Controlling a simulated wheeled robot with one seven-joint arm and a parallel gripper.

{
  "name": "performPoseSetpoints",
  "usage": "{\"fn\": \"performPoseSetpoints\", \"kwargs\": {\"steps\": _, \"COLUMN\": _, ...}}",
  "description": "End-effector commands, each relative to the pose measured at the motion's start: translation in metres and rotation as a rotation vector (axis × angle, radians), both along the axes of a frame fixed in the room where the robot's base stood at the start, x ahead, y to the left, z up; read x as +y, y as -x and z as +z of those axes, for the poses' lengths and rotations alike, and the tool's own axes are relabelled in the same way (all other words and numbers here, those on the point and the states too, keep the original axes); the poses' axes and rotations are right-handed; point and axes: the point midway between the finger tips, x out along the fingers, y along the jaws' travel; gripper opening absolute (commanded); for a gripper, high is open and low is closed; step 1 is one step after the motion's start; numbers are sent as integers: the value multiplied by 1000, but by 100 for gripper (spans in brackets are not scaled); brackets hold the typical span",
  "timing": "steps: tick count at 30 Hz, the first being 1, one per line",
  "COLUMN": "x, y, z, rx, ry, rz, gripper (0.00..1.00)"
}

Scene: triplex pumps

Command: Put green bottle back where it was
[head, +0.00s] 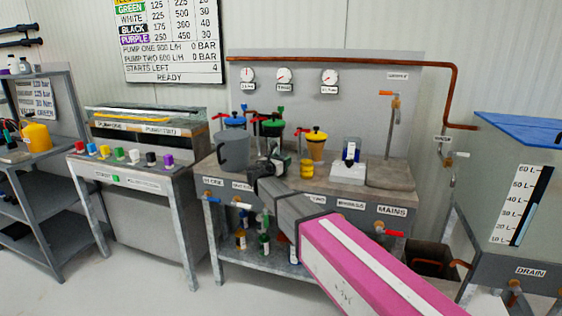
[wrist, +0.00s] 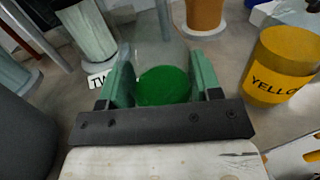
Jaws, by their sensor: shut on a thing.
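My gripper (head: 275,160) is over the middle of the pump bench and reaches in from the front right. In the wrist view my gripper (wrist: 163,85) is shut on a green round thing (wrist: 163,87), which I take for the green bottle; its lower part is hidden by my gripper. In the head view my gripper hides it. On the shelf under the bench stand several small bottles (head: 240,238), and one of them shows green (head: 264,242).
Behind my gripper stand pumps with blue, green and yellow (head: 316,138) tops. A grey jug (head: 233,150) is to the left. A yellow-labelled tin (wrist: 283,68) is close by on the right; it also shows in the head view (head: 307,169). A white scale-like block (head: 348,172) is further right.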

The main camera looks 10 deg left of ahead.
Motion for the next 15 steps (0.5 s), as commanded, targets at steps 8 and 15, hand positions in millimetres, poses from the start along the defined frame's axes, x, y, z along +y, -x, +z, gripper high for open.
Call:
{"fn": "performPoseSetpoints", "kwargs": {"steps": 8, "x": 0, "y": 0, "z": -2, "rx": 0, "ry": 0, "rz": 0, "gripper": 84}}
{"fn": "performPoseSetpoints", "kwargs": {"steps": 15, "x": 0, "y": 0, "z": -1, "rx": 0, "ry": 0, "rz": 0, "gripper": 84}}
